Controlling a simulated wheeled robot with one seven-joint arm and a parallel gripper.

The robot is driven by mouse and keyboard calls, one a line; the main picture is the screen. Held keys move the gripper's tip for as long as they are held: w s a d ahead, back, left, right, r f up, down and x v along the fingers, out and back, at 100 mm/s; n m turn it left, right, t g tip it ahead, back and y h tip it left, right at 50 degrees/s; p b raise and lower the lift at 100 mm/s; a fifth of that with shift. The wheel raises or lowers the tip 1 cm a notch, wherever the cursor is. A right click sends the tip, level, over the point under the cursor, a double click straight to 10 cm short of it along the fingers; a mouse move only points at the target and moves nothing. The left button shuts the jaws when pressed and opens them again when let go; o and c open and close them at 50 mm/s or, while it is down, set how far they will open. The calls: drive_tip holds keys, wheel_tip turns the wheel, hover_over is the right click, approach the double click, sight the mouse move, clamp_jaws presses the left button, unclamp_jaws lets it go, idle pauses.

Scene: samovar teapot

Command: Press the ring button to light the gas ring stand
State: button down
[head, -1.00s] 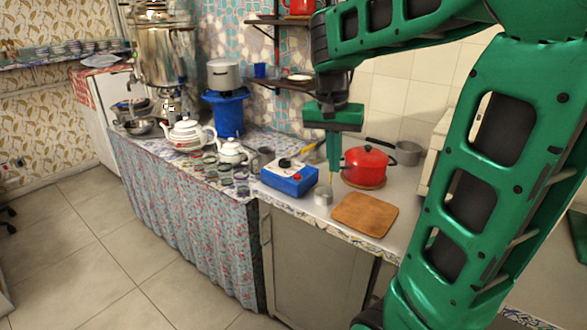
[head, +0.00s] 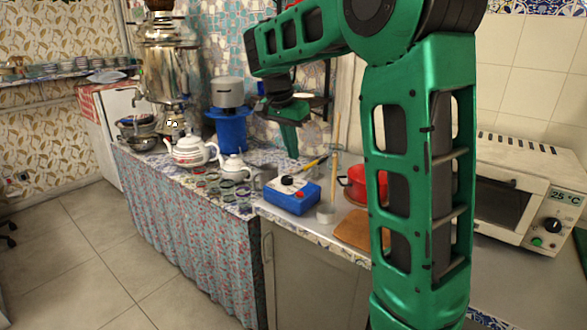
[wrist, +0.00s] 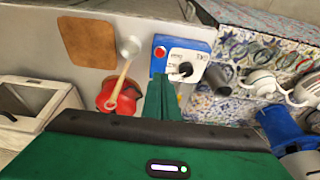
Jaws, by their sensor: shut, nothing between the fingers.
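A blue box (head: 290,199) with a white top panel stands on the counter. It bears a black knob (head: 287,180) and a red button (head: 299,196). In the wrist view the red button (wrist: 159,52) lies beside the panel, and the knob (wrist: 185,69) sits on it. My gripper (head: 292,155) is shut and empty, pointing down above and behind the box, apart from it. Its fingers (wrist: 162,80) partly overlap the box's edge in the wrist view. A blue stand (head: 230,132) at the back carries a grey pot (head: 227,92); no flame shows.
A wooden stick stands in a small metal cup (head: 326,213) right of the box. A red pot (head: 354,188) and cutting board (head: 352,231) are partly hidden by my arm. Glasses, a white teapot (head: 190,151) and a samovar (head: 165,70) stand left. A white oven (head: 520,190) is right.

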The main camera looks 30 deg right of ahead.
approach(300, 192)
drive_tip(key=x, duration=0.5)
drive_tip(key=shift+s+f, duration=0.1)
drive_tip(key=shift+f, duration=0.5)
